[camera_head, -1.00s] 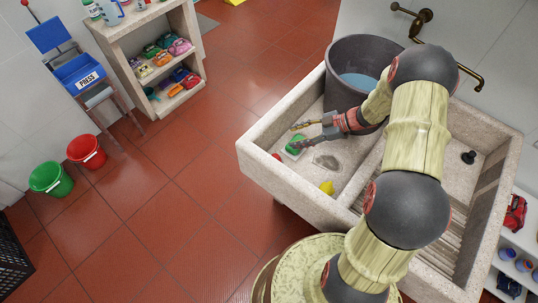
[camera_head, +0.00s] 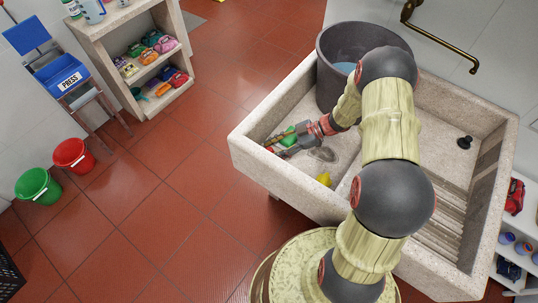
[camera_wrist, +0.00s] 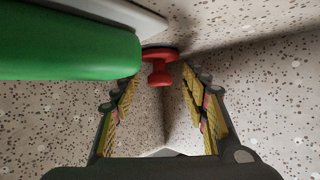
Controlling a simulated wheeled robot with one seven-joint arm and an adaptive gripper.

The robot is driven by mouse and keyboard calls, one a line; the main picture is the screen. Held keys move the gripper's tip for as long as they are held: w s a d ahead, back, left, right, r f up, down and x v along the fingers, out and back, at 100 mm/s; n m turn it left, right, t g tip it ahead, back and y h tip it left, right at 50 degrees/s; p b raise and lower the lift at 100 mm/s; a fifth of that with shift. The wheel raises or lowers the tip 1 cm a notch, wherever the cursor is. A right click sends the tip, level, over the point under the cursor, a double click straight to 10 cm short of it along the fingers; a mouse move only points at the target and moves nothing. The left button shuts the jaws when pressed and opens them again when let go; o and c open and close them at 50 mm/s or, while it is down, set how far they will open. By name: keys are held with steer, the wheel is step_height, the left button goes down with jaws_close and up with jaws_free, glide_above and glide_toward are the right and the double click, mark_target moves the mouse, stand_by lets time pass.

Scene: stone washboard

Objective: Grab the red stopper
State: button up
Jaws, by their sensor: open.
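The red stopper (camera_wrist: 160,67) stands against the pale speckled stone of the sink. In the wrist view it shows just past and between the two fingers of my gripper (camera_wrist: 160,88), with a gap on either side. In the head view a small bit of the red stopper (camera_head: 269,149) shows by the left wall of the left basin, at the fingertips. My gripper (camera_head: 276,147) is open and empty, low in that basin.
A green-topped brush with a pale base (camera_wrist: 70,45) lies close to the left finger. A yellow object (camera_head: 324,179) and a dark grey flat patch (camera_head: 322,154) are near in the basin. A grey bucket (camera_head: 335,85) stands behind. A black stopper (camera_head: 465,142) sits in the right basin.

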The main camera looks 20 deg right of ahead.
steer(key=c, duration=1.1)
jaws_close()
